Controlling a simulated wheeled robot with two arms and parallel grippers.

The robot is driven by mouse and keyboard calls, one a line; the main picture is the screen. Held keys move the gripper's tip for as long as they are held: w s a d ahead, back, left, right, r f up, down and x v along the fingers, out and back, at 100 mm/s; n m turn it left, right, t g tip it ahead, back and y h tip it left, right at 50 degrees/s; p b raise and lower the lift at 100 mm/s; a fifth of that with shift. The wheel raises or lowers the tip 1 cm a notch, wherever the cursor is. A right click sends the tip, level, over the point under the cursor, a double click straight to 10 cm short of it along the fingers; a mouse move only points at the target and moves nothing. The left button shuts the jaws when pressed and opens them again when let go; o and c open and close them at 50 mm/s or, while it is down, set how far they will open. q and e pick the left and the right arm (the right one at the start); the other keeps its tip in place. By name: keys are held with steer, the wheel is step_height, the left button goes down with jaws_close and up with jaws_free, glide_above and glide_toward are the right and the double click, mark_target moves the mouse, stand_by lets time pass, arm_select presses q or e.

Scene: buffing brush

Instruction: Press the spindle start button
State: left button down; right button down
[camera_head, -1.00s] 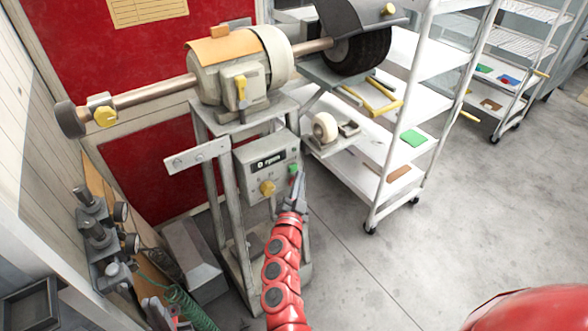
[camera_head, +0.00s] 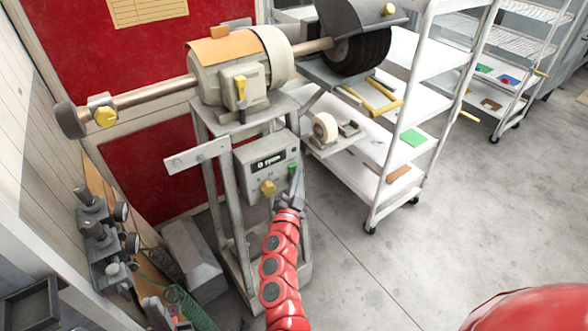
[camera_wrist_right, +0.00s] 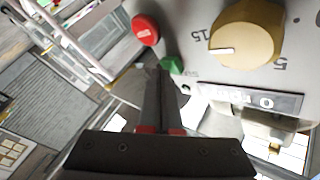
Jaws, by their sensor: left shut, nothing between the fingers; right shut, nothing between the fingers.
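The grey control box (camera_head: 255,180) on the machine stand has a yellow knob (camera_head: 267,187), a dark display (camera_head: 268,162) reading 0 rpm and a green button (camera_head: 292,170). My right gripper (camera_head: 297,172) is shut and empty, its tips at the green button and partly covering it. In the right wrist view the shut fingertips (camera_wrist_right: 157,70) are right beside the green button (camera_wrist_right: 172,65); I cannot tell whether they touch it. A red button (camera_wrist_right: 145,29) and the knob (camera_wrist_right: 246,38) are nearby. My left gripper (camera_head: 157,312) appears at the lower left, shut and partly cut off.
The buffing motor (camera_head: 240,70) with its long shaft sits above the control box. A flat metal bracket (camera_head: 196,156) sticks out left of the box. A white shelf cart (camera_head: 425,65) stands to the right. The floor (camera_head: 450,240) at right is clear.

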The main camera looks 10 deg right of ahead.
steer(key=shift+w, duration=0.15)
stand_by(0.3)
steer(key=shift+s+d, duration=0.15)
steer(key=shift+s, duration=0.6)
steer(key=shift+s+d+p, duration=0.15)
steer(key=shift+s+d, duration=0.15)
steer(key=shift+s, duration=0.5)
steer(key=shift+s+d+p, duration=0.1)
steer(key=shift+s+d, duration=0.2)
steer(key=shift+s, duration=0.5)
steer(key=shift+s+d+p, duration=0.15)
steer(key=shift+s+d, duration=0.15)
steer(key=shift+s, duration=0.5)
